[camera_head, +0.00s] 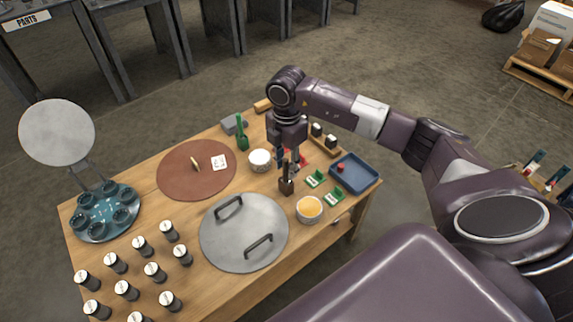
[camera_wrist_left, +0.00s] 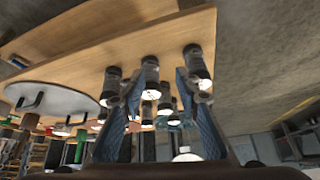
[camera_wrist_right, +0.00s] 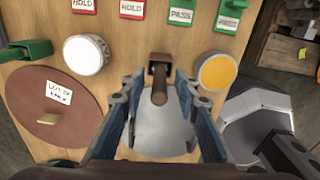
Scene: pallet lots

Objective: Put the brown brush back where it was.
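The brown brush (camera_head: 287,186) appears as a dark brown block with an upright handle, on the table's right part between the grey round lid and the green labelled pieces. My right gripper (camera_head: 288,167) points down just above it. In the right wrist view the brush (camera_wrist_right: 160,71) has its handle between the spread fingers of my right gripper (camera_wrist_right: 158,88), with gaps on both sides. The block seems to rest on the table. My left gripper (camera_wrist_left: 152,98) is open and empty in the left wrist view; it is out of the head view.
The wooden table (camera_head: 190,245) also holds a grey lid (camera_head: 225,250) with two handles, a bowl of orange stuff (camera_head: 309,208), a white-topped tin (camera_head: 260,160), a blue tray (camera_head: 355,172), a brown round mat (camera_head: 180,175) and several black canisters (camera_head: 155,271) at the front left.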

